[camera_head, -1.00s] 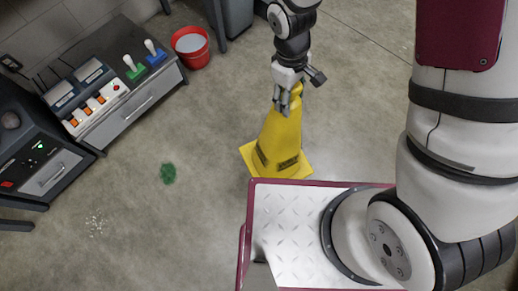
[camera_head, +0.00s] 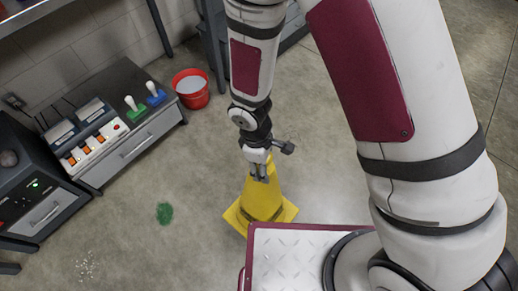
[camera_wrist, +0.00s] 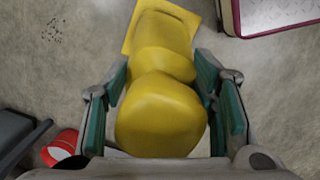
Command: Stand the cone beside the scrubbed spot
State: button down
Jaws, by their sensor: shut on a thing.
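The yellow cone (camera_head: 262,203) stands upright with its square base down, just beyond the tray edge of my base. My gripper (camera_head: 259,177) is shut on its top from above. In the wrist view the green-padded fingers sit on both sides of the yellow cone (camera_wrist: 162,110). I cannot tell whether the cone's base touches the floor. A green patch (camera_head: 164,213) lies on the floor left of the cone, with a strip of bare floor between them. The wrist view does not show the green patch. I see no clearly scrubbed mark.
Pale specks (camera_head: 86,266) lie on the floor at lower left. A dark cabinet (camera_head: 38,205) is at the left edge. The floor around the green patch is open.

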jog(key=w+a+f+b, duration=0.1)
jog(key=w+f, duration=0.1)
jog(key=w, duration=0.4)
jog(key=w+a+f+b, duration=0.1)
jog(key=w+f, duration=0.1)
jog(key=w, duration=0.4)
jog(key=shift+w+f, duration=0.35)
jog(key=shift+w, duration=0.05)
jog(key=shift+f+b, duration=0.15)
jog(key=shift+b, duration=0.15)
jog(key=c, duration=0.6)
grip_release()
jog(key=shift+c, duration=0.2)
notch_tip(320, 180, up, 12)
jog(key=a+p, duration=0.1)
jog(key=p, duration=0.2)
jog(key=shift+w+a, duration=0.15)
jog(key=shift+a, duration=0.25)
